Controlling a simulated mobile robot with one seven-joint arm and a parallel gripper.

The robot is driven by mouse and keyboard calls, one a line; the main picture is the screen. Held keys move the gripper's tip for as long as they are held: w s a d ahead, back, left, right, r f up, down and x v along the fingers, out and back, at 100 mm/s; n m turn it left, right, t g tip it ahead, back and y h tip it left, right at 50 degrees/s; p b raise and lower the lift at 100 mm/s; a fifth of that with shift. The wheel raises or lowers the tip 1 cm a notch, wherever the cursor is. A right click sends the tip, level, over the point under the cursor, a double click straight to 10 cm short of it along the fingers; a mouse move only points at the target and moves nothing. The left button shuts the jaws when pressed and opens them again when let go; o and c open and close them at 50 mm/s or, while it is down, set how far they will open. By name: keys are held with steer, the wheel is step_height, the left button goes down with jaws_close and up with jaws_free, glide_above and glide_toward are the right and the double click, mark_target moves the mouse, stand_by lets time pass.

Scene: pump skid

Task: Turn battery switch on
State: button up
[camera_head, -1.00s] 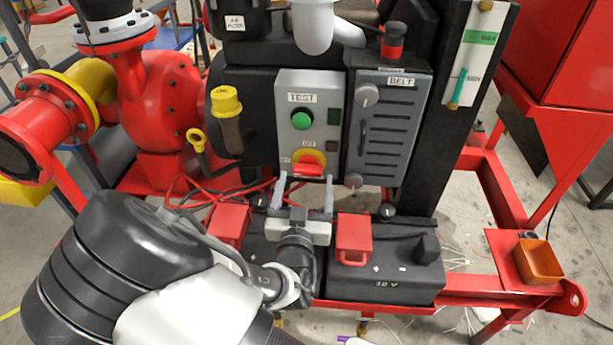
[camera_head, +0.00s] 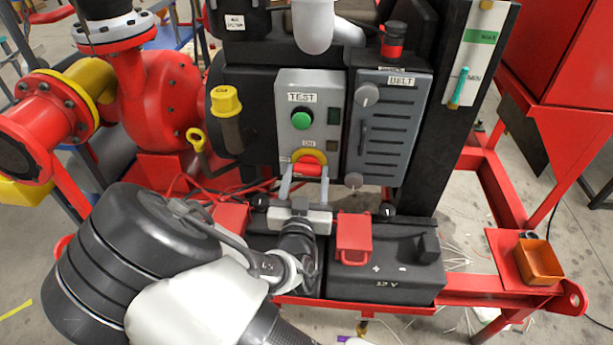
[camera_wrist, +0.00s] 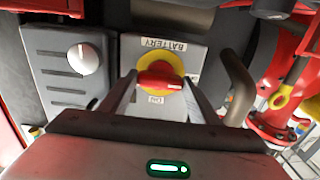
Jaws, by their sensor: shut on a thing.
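The battery switch is a red handle on a yellow round plate (camera_head: 309,156), low on the grey TEST panel (camera_head: 297,90). In the wrist view the red handle (camera_wrist: 161,81) lies about level across the yellow plate (camera_wrist: 162,64), with an upside-down BATTERY label (camera_wrist: 163,44) above it. A small label by the plate (camera_head: 308,143) appears to read ON. My gripper (camera_head: 306,170) reaches up from below with a finger at each side of the handle, shut on it. In the wrist view its fingers (camera_wrist: 160,84) flank the handle. The handle's contact edges are partly hidden.
A green button (camera_head: 301,119) sits above the switch. The BELT guard (camera_head: 388,130) stands close on the right, with round knobs.

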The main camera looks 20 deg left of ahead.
steer(key=shift+f, duration=0.1)
steer(key=m+b, duration=0.5)
steer(key=b, duration=0.1)
steer(key=shift+f+b, duration=0.2)
steer(key=shift+b, duration=0.2)
steer(key=m+b, duration=0.3)
steer(key=b, duration=0.1)
steer(key=m+b, duration=0.2)
steer(key=b, duration=0.1)
steer(key=shift+r+m, duration=0.1)
steer(key=shift+m, duration=0.3)
steer(key=m, duration=0.1)
steer(key=m+b, duration=0.1)
steer(key=shift+r+m, duration=0.2)
steer(key=shift+m, duration=2.3)
steer(key=o, duration=1)
